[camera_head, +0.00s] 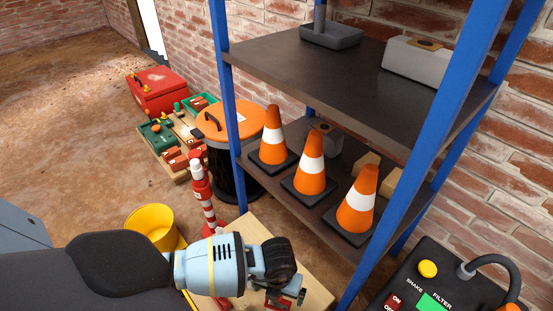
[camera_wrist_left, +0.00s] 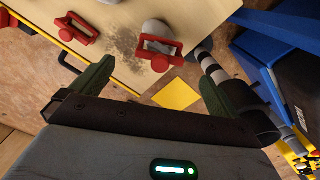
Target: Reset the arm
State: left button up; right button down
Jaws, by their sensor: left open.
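My left arm (camera_head: 212,266) comes in from the left in the head view, with a light blue wrist section and a dark end. My left gripper (camera_head: 281,284) is low over a pale wooden top (camera_head: 252,229), partly hidden by the wrist. In the left wrist view the gripper (camera_wrist_left: 155,72) has its two green fingers wide apart with nothing between them. A red clamp-like piece (camera_wrist_left: 76,29) and another red piece (camera_wrist_left: 160,48) beside a grey rounded object (camera_wrist_left: 157,29) are on the pale top beyond the fingers. My right gripper is not in view.
A blue-framed shelf (camera_head: 286,52) stands close on the right, holding three traffic cones (camera_head: 311,166). A yellow bucket (camera_head: 152,221), a red-white post (camera_head: 204,192) and an orange-lidded bin (camera_head: 230,124) stand nearby. A control box (camera_head: 427,285) is at lower right. Floor at upper left is clear.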

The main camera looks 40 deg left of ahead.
pick_arm(q)
jog(key=shift+c, duration=0.4)
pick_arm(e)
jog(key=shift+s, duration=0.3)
pick_arm(q)
jog(key=c, duration=1.7)
grip_shut()
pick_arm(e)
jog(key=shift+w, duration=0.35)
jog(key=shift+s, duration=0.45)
pick_arm(q)
jog(key=shift+f+b, duration=0.3)
jog(key=shift+f, duration=0.15)
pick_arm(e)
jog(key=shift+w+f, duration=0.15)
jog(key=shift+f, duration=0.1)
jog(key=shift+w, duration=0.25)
pick_arm(q)
jog(key=shift+r, duration=0.2)
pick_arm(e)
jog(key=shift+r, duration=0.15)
